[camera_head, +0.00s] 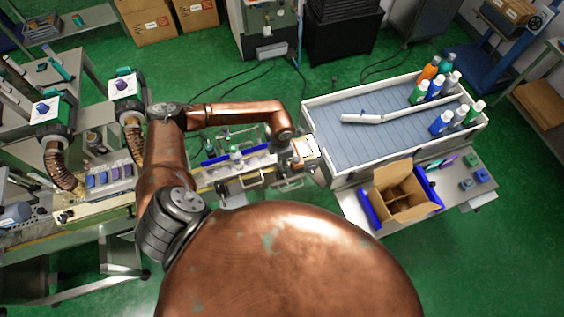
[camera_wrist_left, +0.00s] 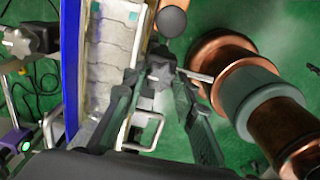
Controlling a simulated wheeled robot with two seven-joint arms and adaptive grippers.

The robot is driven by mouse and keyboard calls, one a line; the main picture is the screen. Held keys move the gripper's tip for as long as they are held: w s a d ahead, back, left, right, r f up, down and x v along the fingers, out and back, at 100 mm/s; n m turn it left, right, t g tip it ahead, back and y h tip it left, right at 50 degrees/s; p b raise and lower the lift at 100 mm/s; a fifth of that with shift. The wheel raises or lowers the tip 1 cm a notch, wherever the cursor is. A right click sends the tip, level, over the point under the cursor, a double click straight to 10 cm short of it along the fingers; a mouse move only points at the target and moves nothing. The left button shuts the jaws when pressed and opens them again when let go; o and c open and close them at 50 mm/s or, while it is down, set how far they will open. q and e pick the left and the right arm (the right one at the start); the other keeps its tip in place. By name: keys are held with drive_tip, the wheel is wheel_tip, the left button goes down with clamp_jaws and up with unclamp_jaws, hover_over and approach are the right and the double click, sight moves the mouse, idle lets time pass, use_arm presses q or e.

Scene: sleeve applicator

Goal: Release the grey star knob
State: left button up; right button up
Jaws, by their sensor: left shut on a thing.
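The grey star knob (camera_wrist_left: 160,75) shows in the left wrist view, beside the edge of the conveyor (camera_wrist_left: 110,55), with a thin metal rod running out to its right. My left gripper (camera_wrist_left: 158,80) is shut on the knob, one dark finger on each side of it. In the head view my left arm reaches across from the left to the conveyor's right end; its fingers and the knob are too small or hidden to make out there. My right gripper is not in view.
A round dark knob (camera_wrist_left: 171,20) sits just beyond the star knob. A bent metal handle (camera_wrist_left: 145,131) lies below it. A blue rail (camera_wrist_left: 71,60) borders the conveyor. A tray table (camera_head: 350,150) with several bottles and an open cardboard box (camera_head: 402,207) stand at the right.

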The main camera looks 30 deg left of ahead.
use_arm(q)
drive_tip(key=shift+n, duration=0.3)
drive_tip(key=shift+c, duration=0.3)
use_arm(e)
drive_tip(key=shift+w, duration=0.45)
